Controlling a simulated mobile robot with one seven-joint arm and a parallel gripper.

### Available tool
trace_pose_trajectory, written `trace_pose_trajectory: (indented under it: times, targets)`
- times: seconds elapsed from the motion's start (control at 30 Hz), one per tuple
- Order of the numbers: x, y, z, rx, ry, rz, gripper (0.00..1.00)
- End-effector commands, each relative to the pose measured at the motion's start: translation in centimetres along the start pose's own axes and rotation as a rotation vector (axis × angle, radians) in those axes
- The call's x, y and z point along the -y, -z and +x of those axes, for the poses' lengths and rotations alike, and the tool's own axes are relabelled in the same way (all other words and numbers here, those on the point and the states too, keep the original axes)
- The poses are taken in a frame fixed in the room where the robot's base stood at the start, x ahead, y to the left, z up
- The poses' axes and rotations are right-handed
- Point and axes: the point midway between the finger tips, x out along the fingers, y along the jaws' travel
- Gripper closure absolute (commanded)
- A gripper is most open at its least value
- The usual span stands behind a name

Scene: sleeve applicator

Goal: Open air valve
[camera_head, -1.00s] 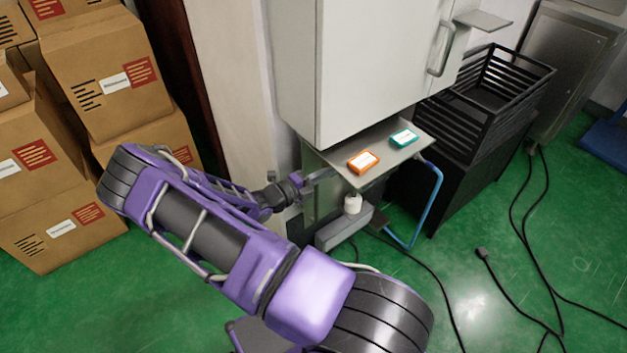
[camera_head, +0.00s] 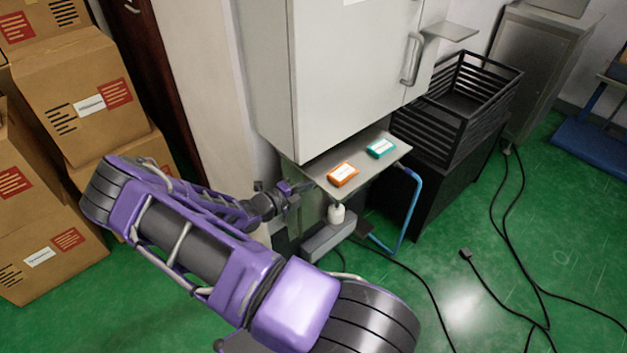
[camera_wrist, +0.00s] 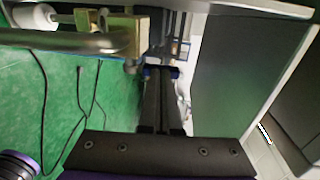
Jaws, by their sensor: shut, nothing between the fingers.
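My gripper (camera_head: 304,187) is at the left underside of the white cabinet (camera_head: 345,75), beside the small shelf under it. In the wrist view its two dark fingers (camera_wrist: 161,74) are shut together with nothing between them. A small blue part (camera_wrist: 172,72), possibly the air valve's handle, is at the fingertips. I cannot tell whether they touch it. A brass-coloured fitting (camera_wrist: 124,36) on a grey metal pipe (camera_wrist: 60,40) is just left of the fingertips. The valve cannot be made out clearly in the head view, where my arm and the shelf crowd that spot.
An orange box (camera_head: 342,175) and a teal box (camera_head: 381,148) lie on the shelf (camera_head: 328,160). Below are a white knob (camera_head: 336,214), a grey unit (camera_head: 328,238) and a blue tube (camera_head: 411,210). Cartons (camera_head: 90,95) are stacked left. Black cables (camera_head: 510,260) cross the green floor.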

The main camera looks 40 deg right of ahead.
Motion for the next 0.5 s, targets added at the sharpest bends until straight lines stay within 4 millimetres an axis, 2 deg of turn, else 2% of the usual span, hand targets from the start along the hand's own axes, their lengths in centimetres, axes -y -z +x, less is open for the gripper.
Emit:
trace_pose_trajectory:
  times: [0.5]
  targets:
    - [1.2,0.1,1.2,-0.001,-0.060,-0.001,1.00]
